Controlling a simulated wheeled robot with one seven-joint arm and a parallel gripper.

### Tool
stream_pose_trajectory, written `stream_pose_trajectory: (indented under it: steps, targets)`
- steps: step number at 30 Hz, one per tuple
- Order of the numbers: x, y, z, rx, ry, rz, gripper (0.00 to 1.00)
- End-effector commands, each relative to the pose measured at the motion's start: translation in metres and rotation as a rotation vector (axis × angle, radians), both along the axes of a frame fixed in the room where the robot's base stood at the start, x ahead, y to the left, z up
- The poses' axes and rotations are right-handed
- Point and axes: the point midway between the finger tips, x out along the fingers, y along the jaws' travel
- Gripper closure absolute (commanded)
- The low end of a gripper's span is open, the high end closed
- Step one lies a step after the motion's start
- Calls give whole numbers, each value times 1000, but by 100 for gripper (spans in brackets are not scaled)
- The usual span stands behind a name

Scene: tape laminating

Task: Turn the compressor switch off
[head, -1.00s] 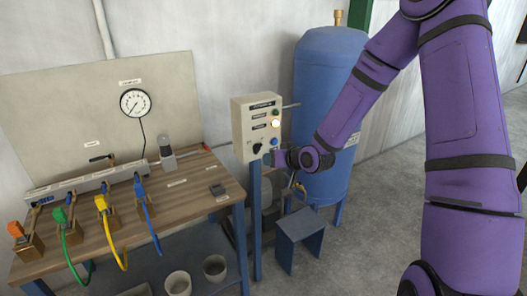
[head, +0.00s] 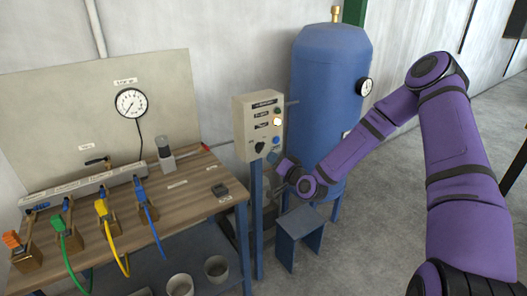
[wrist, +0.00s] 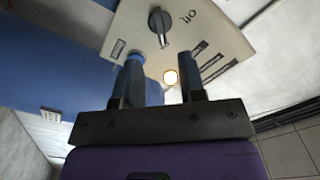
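The grey control box (head: 244,120) stands on a blue post right of the bench. Its black rotary switch (head: 260,147) sits low on the front face, and a lit lamp (head: 277,122) glows at the right. The gripper appears apart from the switch.
The blue compressor tank (head: 325,110) with a gauge (head: 365,87) stands behind my arm. The wooden bench (head: 185,190) holds a power strip (head: 85,187) and coloured cables. A small blue stool (head: 300,226) stands below my gripper. Floor to its right is clear.

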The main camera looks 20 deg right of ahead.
Motion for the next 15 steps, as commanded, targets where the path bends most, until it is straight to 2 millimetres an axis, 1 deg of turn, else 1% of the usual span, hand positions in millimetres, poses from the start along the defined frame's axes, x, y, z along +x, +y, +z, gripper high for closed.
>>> stream_pose_trajectory:
  steps: [1,3,9,15]
  targets:
    - [9,3,0,1,-3,0,63]
    - [22,7,0,0,-1,-1,63]
    - [53,17,0,-1,0,0,63]
    - [71,23,0,-1,1,0,63]
